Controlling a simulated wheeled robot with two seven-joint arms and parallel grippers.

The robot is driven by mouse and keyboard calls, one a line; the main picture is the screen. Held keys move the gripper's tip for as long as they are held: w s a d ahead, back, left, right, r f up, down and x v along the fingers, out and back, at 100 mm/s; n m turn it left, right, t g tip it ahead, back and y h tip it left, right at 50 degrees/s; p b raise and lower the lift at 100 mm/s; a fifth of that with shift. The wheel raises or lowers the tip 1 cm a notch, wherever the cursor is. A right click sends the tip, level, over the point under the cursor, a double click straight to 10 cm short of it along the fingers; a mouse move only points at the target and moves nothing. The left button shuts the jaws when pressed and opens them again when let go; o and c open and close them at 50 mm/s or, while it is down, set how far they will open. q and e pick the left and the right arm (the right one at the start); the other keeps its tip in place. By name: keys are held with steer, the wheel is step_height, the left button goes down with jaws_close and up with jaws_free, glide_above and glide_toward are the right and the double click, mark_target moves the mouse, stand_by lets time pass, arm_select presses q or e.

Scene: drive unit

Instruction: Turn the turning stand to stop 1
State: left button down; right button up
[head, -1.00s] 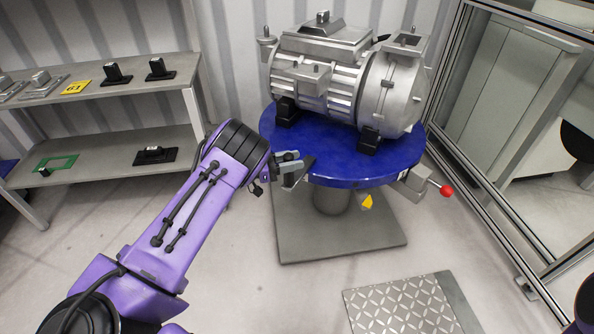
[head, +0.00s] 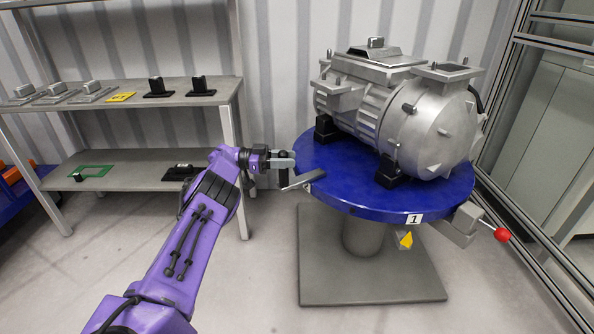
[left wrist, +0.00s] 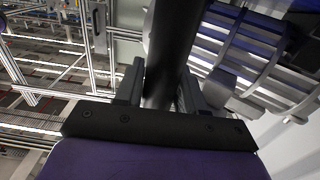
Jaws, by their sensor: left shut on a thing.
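The turning stand has a round blue top (head: 350,198) on a grey column and square base plate. A silver drive unit (head: 400,110) sits on it on black feet. A white label "1" (head: 414,218) is on the front rim, just above and slightly right of a yellow pointer (head: 404,239). A grey latch with a red-ball lever (head: 502,235) is at the right rim. My left gripper (head: 284,162) is at the left rim, shut on a dark upright handle on a grey arm (head: 303,180). The handle (left wrist: 170,50) stands between the fingers in the left wrist view.
A shelf rack (head: 130,98) with grey and black fixtures stands at the left, near my left arm. A corrugated wall is close behind. A framed glass partition (head: 515,110) stands at the right. The floor in front of the stand is clear.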

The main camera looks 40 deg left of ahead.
arm_select(q)
steer(key=shift+a, duration=0.25)
steer(key=c, duration=0.8)
jaws_free()
steer(key=shift+r, duration=0.1)
steer(key=shift+a, duration=0.1)
steer(key=b+v, duration=0.4)
steer(key=v, duration=0.6)
steer(key=shift+s+a, duration=0.1)
steer(key=shift+s, duration=0.15)
